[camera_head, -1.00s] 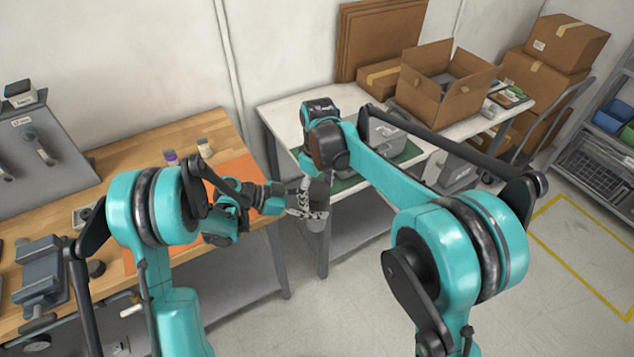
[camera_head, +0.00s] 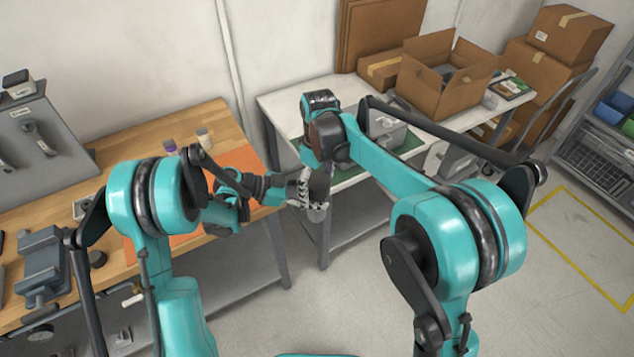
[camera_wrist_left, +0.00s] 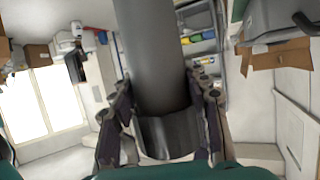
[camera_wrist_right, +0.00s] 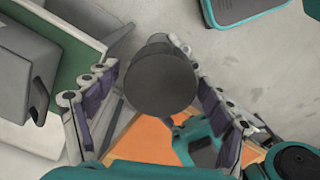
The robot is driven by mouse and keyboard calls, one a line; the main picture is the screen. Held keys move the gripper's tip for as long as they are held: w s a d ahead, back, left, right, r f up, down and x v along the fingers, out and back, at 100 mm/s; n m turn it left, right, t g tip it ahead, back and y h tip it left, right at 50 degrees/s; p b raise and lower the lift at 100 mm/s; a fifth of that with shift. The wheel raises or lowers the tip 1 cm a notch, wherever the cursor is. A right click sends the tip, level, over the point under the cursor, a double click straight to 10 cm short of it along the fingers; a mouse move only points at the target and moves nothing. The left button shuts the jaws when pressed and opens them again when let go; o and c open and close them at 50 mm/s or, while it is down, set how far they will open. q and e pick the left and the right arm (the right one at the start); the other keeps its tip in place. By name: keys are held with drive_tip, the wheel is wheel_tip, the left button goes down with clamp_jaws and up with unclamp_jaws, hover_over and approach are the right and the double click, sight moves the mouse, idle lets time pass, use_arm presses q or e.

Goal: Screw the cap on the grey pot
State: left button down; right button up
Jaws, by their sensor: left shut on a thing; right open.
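The grey pot (camera_head: 317,213) is a cylinder held in the air in front of the gap between the two tables. My left gripper (camera_head: 306,190) is shut on it from the left. In the left wrist view the grey cylinder (camera_wrist_left: 160,60) rises between the two fingers (camera_wrist_left: 165,115). My right gripper (camera_wrist_right: 155,95) is open above the pot, with its fingers on either side of a dark grey round disc (camera_wrist_right: 160,84), apart from it. A paler rim shows behind the disc. I cannot tell whether this disc is the cap or whether it is threaded.
The wooden bench (camera_head: 120,160) with an orange mat (camera_head: 165,232) stands left. A white table (camera_head: 285,105) carries an open carton (camera_head: 440,80) and a grey case (camera_head: 385,130).

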drive_tip(key=shift+r, duration=2.25)
drive_tip(key=shift+r, duration=0.1)
drive_tip(key=shift+c, duration=0.4)
wheel_tip(320, 180, up, 3)
drive_tip(key=shift+r, duration=0.15)
drive_tip(key=shift+f, duration=4.05)
